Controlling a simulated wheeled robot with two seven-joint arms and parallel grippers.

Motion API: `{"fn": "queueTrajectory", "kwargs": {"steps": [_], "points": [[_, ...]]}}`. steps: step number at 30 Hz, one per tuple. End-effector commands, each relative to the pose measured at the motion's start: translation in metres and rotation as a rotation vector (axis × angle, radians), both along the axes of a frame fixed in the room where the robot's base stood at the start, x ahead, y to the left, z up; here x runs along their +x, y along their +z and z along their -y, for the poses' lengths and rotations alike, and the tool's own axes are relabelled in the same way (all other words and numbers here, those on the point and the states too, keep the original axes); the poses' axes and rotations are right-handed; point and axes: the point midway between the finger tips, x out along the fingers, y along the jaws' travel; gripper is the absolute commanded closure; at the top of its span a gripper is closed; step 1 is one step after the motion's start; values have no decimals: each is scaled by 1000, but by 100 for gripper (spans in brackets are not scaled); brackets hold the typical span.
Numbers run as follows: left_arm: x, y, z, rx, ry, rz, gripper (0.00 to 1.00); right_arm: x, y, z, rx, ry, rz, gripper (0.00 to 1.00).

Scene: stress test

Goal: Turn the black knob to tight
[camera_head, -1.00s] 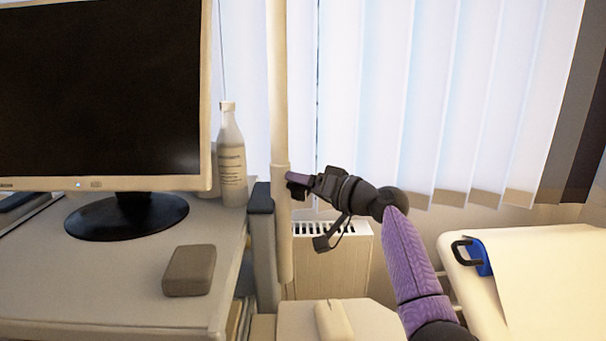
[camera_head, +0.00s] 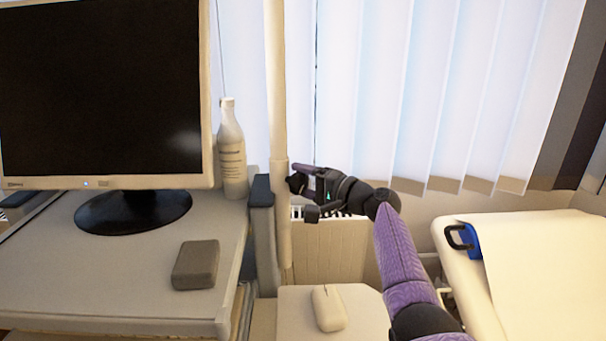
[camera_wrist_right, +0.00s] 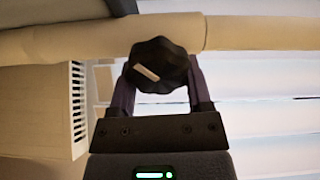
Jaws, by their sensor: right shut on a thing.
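The black knob (camera_wrist_right: 158,66) is lobed, with a light mark on its face, and sits on the pale upright pole. In the right wrist view it lies between the fingers of my right gripper (camera_wrist_right: 160,80), which is shut on it. The pole (camera_wrist_right: 70,42) runs across the top of that view and stands upright in the head view (camera_head: 277,110). In the head view my right gripper (camera_head: 298,180) reaches the pole from the right, and the knob is small and dark at its fingertips. My left gripper is not in view.
A desk with a monitor (camera_head: 105,90), a white bottle (camera_head: 231,150) and a grey box (camera_head: 196,265) stands left of the pole. A white mouse-like object (camera_head: 328,308) lies on a surface below my arm. A radiator (camera_head: 330,250) and blinds are behind. A padded bed (camera_head: 540,265) is at right.

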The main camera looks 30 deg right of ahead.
Motion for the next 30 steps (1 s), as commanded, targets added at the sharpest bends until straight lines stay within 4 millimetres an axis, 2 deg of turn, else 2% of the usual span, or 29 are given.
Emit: {"fn": "queueTrajectory", "kwargs": {"steps": [9, 23, 24, 28, 29, 30], "points": [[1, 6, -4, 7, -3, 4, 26, 0, -1, 0, 79, -1, -33, 95], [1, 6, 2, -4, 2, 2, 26, 0, -2, 0, 90, 0, -38, 95], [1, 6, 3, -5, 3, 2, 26, 0, -2, 0, 90, 0, -38, 34], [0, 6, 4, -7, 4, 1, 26, 0, -2, 0, 89, 0, -38, 7], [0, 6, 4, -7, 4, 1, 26, 0, -2, 0, 89, 0, -38, 2], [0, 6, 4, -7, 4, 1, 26, 0, -2, 0, 90, 0, -37, 2]]}}
